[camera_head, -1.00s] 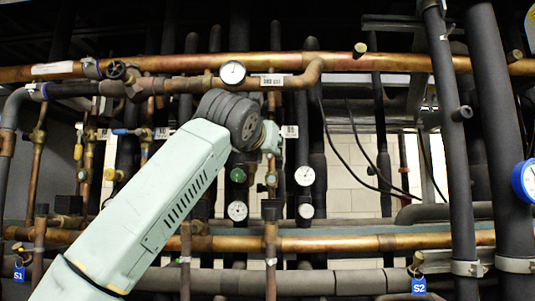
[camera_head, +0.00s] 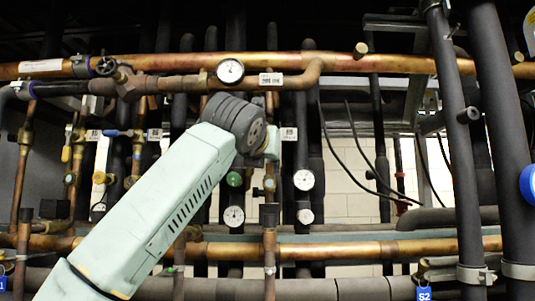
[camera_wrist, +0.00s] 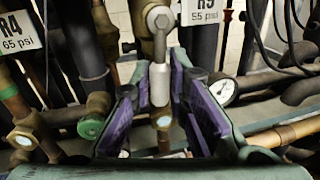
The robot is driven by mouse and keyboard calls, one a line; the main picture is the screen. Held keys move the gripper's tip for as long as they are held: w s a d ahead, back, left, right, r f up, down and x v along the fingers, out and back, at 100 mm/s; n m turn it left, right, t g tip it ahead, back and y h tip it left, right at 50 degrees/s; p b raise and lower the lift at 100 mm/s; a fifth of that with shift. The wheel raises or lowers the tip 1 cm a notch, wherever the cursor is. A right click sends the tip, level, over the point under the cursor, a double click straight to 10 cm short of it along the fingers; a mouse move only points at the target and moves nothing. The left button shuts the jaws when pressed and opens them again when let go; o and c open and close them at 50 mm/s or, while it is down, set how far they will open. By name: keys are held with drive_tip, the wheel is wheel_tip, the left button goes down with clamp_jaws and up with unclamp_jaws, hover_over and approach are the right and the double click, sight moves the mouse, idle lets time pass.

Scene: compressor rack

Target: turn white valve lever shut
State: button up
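A lever with a pale white-grey sleeve (camera_wrist: 160,85) hangs down from a metal bolt head in the middle of the wrist view. My gripper (camera_wrist: 157,92) has its purple-padded fingers on either side of this lever. A brass valve part (camera_wrist: 163,122) shows below and behind the lever.
A green-capped fitting (camera_wrist: 91,126) and brass pipe stand left of my fingers. A round gauge (camera_wrist: 222,91) is close by on the right. Tags R4 (camera_wrist: 17,32) and R5 (camera_wrist: 203,11) flank the lever. A copper pipe (camera_head: 340,62) crosses above my arm.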

clamp_jaws()
